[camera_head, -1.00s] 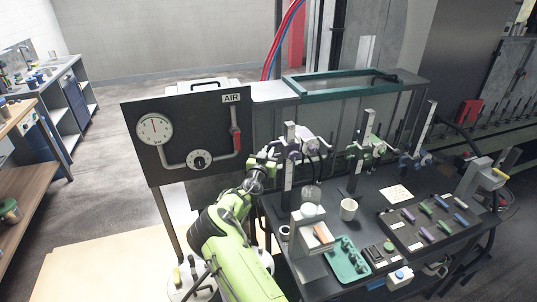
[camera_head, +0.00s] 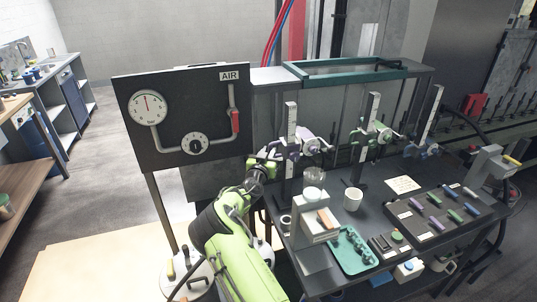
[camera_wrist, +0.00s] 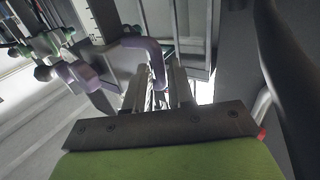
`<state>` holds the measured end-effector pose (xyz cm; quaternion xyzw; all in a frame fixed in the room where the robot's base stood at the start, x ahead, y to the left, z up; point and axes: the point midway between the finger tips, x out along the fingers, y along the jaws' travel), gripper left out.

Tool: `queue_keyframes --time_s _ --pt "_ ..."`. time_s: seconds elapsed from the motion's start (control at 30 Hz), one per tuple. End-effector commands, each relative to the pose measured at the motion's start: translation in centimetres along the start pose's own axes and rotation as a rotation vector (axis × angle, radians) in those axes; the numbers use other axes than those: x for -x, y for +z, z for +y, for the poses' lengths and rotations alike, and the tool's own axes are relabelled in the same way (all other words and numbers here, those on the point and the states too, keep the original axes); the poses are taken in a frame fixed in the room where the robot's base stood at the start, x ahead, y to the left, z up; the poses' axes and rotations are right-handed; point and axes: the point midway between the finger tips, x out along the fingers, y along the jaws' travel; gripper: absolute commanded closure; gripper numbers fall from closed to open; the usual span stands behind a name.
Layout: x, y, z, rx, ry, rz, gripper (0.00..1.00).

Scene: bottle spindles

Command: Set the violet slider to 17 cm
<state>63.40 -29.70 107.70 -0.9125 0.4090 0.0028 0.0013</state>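The violet slider (camera_head: 308,144) sits on the leftmost upright scale post (camera_head: 291,118), in its upper middle part. The scale marks are too small to read. My gripper (camera_head: 268,160) is just left of this post, and its fingertips are partly hidden in the head view. In the wrist view, the violet slider's curved body (camera_wrist: 146,48) reaches across to the fingertips of my gripper (camera_wrist: 160,86). A narrow space shows between the fingers. I cannot tell whether they are shut on the violet part or only beside it.
A green slider (camera_head: 373,133) and a blue slider (camera_head: 420,147) sit on posts to the right. A black gauge panel (camera_head: 185,118) stands left of my arm.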

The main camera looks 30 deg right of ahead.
Motion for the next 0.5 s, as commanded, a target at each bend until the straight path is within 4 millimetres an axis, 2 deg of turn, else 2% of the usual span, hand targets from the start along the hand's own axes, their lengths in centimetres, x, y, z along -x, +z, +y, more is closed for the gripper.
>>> queue_keyframes --time_s 0.03,0.1,0.37,0.5 --pt "0.0 -0.1 0.0 0.0 0.0 0.001 0.69" --pt "0.0 -0.1 0.0 0.0 0.0 0.002 0.6" --pt "0.1 -0.2 0.0 0.0 0.0 0.005 0.6" --pt "1.5 -0.2 -0.1 -0.001 0.0 0.004 0.6"
